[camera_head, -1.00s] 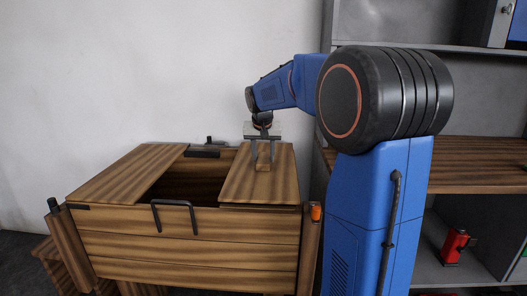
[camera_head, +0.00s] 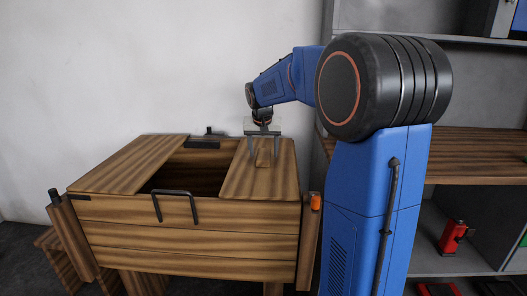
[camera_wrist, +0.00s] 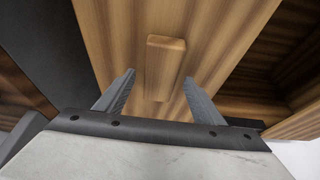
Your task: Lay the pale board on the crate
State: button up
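The pale board (camera_head: 245,184), striped wood with a block handle (camera_head: 264,157) on top, lies across the right part of the wooden crate (camera_head: 190,238). Its front edge looks level with the crate's rim. My gripper (camera_head: 264,153) is over the board with its two fingers spread apart, one to each side of the handle. In the wrist view the handle (camera_wrist: 164,66) stands on the board (camera_wrist: 115,30), ahead of and between the open fingers (camera_wrist: 158,95), with clear gaps on both sides. Nothing is held.
A similar striped board (camera_head: 130,165) covers the crate's left part. Between the boards is a dark opening (camera_head: 190,176). A black bar handle (camera_head: 176,194) is on the crate's front. Shelves (camera_head: 470,165) stand at the right, with a red object (camera_head: 452,237) below.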

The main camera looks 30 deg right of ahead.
jog(key=v, duration=1.7)
jog(key=shift+r, duration=0.2)
jog(key=shift+s, duration=0.1)
